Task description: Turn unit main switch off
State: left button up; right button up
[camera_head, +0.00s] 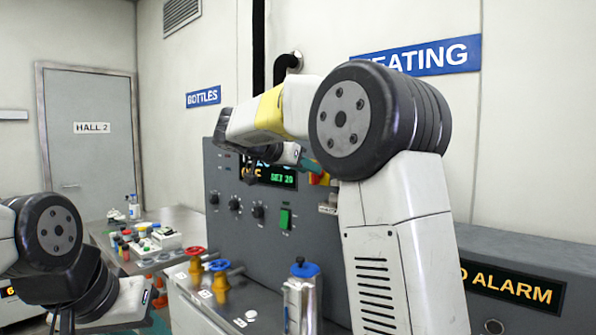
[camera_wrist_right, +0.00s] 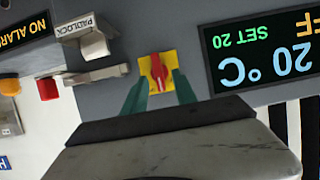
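The main switch (camera_wrist_right: 158,72), a red rotary handle on a yellow square plate, sits on the grey panel. In the wrist view its handle points roughly up and down the picture. It also shows partly in the head view (camera_head: 320,178), behind my arm. My right gripper (camera_wrist_right: 160,85) has teal fingers apart, one on each side of the handle, with yellow plate visible between; contact cannot be told. In the head view my right gripper (camera_head: 310,166) is at the panel, mostly hidden. My left arm is at the lower left; its fingers do not show clearly.
Beside the switch are a padlock bracket (camera_wrist_right: 95,42), a grey lever (camera_wrist_right: 95,74) and a red button (camera_wrist_right: 47,88). The display (camera_wrist_right: 260,50) reads 20 °C, SET 20. Knobs (camera_head: 236,203), a green rocker (camera_head: 285,218), valves (camera_head: 195,258) and a blue-capped container (camera_head: 302,295) stand nearby.

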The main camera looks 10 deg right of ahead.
jog(key=shift+x, duration=1.05)
jog(key=shift+c, duration=0.4)
grip_shut()
